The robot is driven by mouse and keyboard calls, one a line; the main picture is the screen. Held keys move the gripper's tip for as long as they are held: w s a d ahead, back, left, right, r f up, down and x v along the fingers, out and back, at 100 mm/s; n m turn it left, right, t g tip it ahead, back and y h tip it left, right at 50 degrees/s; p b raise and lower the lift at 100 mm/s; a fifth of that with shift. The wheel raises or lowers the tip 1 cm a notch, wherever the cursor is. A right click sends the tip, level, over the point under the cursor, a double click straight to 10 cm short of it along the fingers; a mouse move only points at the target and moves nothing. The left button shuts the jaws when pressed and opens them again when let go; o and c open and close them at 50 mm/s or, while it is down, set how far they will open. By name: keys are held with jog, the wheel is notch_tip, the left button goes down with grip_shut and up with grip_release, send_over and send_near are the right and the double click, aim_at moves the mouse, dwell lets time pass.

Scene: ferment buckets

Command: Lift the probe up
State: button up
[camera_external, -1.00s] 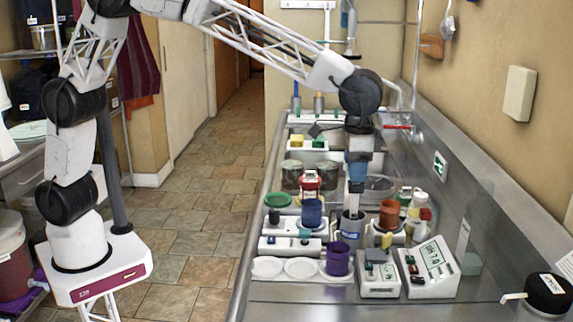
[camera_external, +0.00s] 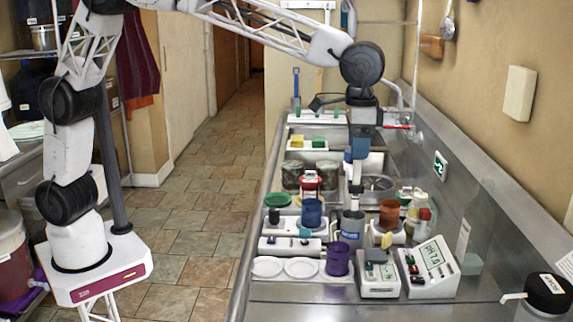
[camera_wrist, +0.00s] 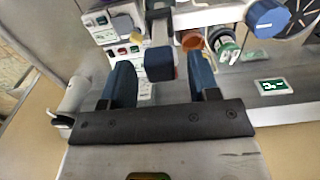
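The probe (camera_external: 356,189) stands upright in a grey cup with a blue label (camera_external: 351,229), in the middle of the bench in the external view. Its lower part is hidden in the cup. My gripper (camera_external: 359,158) hangs above the probe, its blue fingers pointing down. In the wrist view the probe's blue, square head (camera_wrist: 160,63) shows between the two finger lines, with a gap on each side. My gripper (camera_wrist: 162,65) is open and appears empty there.
A meter with a display (camera_external: 431,260) and a grey switch box (camera_external: 379,273) stand in front. A purple cup (camera_external: 338,259), a blue cup (camera_external: 312,212) and a brown cup (camera_external: 389,212) crowd around the probe. White plates (camera_external: 301,267) lie at front left. A wall is at right.

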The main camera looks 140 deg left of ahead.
jog(key=shift+r, duration=0.1)
jog(key=shift+r, duration=3.8)
